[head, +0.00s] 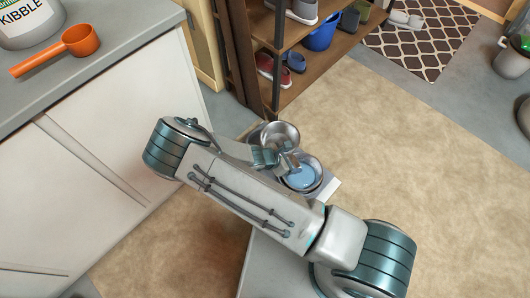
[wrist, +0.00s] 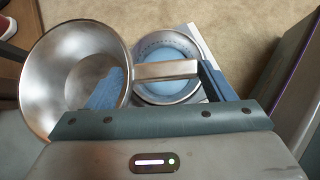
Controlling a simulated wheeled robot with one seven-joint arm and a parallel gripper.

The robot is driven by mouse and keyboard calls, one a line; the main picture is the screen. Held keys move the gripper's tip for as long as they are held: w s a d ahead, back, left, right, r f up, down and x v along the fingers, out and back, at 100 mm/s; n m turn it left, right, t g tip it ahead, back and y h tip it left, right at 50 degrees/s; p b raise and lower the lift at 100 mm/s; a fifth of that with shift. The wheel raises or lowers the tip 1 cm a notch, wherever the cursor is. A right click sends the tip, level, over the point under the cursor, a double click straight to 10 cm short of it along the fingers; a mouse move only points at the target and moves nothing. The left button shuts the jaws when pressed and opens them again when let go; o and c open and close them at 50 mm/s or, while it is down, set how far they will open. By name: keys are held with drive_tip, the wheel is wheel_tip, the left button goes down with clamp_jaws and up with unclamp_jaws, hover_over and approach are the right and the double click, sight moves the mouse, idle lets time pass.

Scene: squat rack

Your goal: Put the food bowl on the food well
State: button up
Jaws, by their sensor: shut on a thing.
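The food bowl (head: 280,136) is an empty steel bowl, large at the left of the wrist view (wrist: 62,65). My gripper (head: 277,158) is shut on it; in the wrist view (wrist: 163,80) a metal bar beside the bowl spans the space between the blue-grey fingers. The bowl looks tilted and appears to be over the far left part of the feeder stand (head: 331,187). A second steel bowl with blue water (head: 303,176) sits on the stand's near right part, also in the wrist view (wrist: 168,55). The food well is mostly hidden by the held bowl.
A counter (head: 120,35) with an orange scoop (head: 72,46) and kibble container (head: 30,20) stands at left. A shoe rack (head: 325,45) stands behind the stand. A patterned mat (head: 425,40) lies behind. The beige rug (head: 430,150) is clear at right.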

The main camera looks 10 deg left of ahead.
wheel_tip(320, 180, down, 7)
drive_tip(key=s+b, duration=0.1)
drive_tip(key=b, duration=0.1)
drive_tip(key=shift+m, duration=0.3)
drive_tip(key=w+a+f+b, duration=0.1)
drive_tip(key=w+a+f, duration=0.1)
drive_tip(key=w+a+f+b, duration=0.2)
drive_tip(key=w+a, duration=0.1)
drive_tip(key=w+a+f+b, duration=0.2)
drive_tip(key=a, duration=0.1)
drive_tip(key=shift+w+f, duration=0.15)
drive_tip(key=shift+w, duration=0.25)
drive_tip(key=shift+f+b, duration=1.3)
drive_tip(key=shift+f, duration=0.7)
drive_tip(key=o, duration=1.5)
